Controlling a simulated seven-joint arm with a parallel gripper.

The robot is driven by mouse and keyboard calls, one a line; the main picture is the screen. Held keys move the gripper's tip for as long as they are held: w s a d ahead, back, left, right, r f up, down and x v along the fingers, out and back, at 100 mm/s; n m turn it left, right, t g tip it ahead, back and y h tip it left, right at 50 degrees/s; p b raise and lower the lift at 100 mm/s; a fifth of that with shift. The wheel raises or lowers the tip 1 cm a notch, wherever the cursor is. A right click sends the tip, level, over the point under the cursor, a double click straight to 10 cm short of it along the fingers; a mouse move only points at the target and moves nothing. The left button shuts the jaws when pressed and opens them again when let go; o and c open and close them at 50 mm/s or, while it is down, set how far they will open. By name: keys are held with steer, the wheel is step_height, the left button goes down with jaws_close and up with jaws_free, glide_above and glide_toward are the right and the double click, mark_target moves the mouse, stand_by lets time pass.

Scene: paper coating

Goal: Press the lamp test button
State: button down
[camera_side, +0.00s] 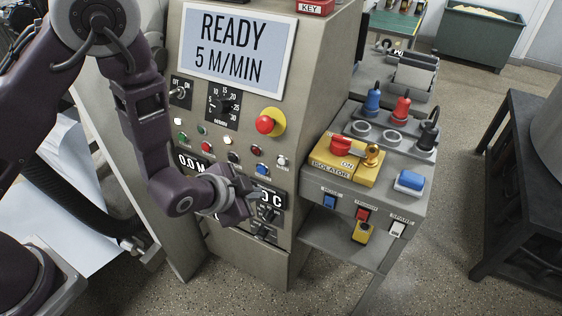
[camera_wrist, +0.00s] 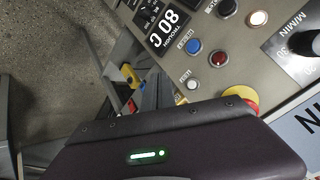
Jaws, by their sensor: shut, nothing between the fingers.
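My gripper (camera_side: 255,198) is shut and empty, in front of the lower panel of the grey machine cabinet (camera_side: 225,245). It partly covers the "80 C" display (camera_side: 269,197). Above it are two rows of small lamps and buttons. The far right one is a white button (camera_side: 282,160), up and to the right of my fingertips, apart from them. The white button also shows in the wrist view (camera_wrist: 192,84), close beside the fingers, near a blue button (camera_wrist: 193,46) and a red lamp (camera_wrist: 218,58). Their small labels are hard to read, so I cannot tell which is lamp test.
A red emergency stop on a yellow base (camera_side: 265,124) sits above the rows. To the right, a side table (camera_side: 340,218) carries a yellow isolator box (camera_side: 345,172), a blue block (camera_side: 410,181) and several coloured plugs. The screen (camera_side: 238,50) reads READY 5 M/MIN.

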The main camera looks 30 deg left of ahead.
steer(key=w, duration=0.7)
steer(key=shift+w, duration=0.4)
stand_by(1.6)
steer(key=shift+w, duration=0.4)
steer(key=shift+w, duration=0.4)
stand_by(0.4)
steer(key=shift+s, duration=0.8)
steer(key=s, duration=0.5)
